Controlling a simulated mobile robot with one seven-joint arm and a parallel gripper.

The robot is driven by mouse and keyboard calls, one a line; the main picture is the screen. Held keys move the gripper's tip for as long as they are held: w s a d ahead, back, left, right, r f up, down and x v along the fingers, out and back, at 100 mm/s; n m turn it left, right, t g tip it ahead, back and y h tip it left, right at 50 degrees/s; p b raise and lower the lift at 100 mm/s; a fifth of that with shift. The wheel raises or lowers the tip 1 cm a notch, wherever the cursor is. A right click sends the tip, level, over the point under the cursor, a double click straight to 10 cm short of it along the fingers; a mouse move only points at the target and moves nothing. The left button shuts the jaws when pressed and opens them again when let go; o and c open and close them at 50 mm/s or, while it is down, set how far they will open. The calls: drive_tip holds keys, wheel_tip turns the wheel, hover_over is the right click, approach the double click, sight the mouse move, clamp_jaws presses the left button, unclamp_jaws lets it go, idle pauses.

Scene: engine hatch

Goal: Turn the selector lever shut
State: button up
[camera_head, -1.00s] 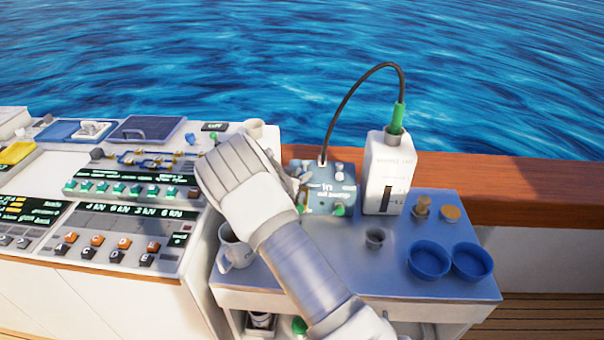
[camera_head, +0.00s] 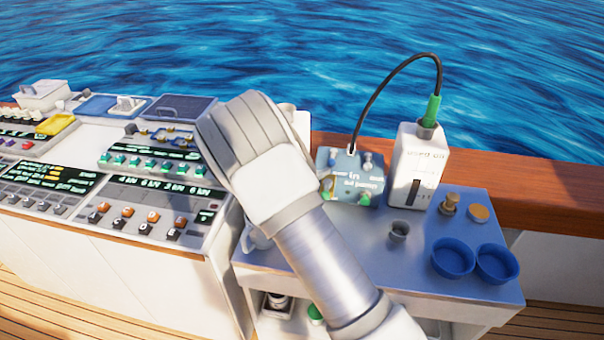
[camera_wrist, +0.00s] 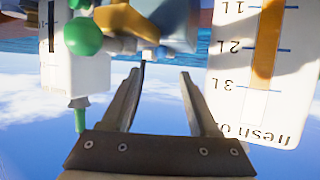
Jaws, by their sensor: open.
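A blue pump box (camera_head: 352,178) marked "in" and "oil pump" stands at the back of the side table, with green knobs and small fittings on it. In the wrist view, which is upside down, a green ball knob (camera_wrist: 83,36) and an orange-brown part (camera_wrist: 127,20) show near a blue body (camera_wrist: 168,22). I cannot tell for sure which part is the selector lever. My gripper (camera_wrist: 163,84) is open, with nothing between its fingers, and points toward these fittings. In the head view my wrist hides most of it, left of the box.
A white jug (camera_head: 416,165) with a green nozzle (camera_head: 432,110) and black hose stands right of the box. A "fresh oil" jug (camera_wrist: 258,65) is close on the wrist view's right. Two blue bowls (camera_head: 453,258), a small grey cup (camera_head: 399,231) and a control console (camera_head: 110,190) are nearby.

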drive_tip(key=v, duration=0.8)
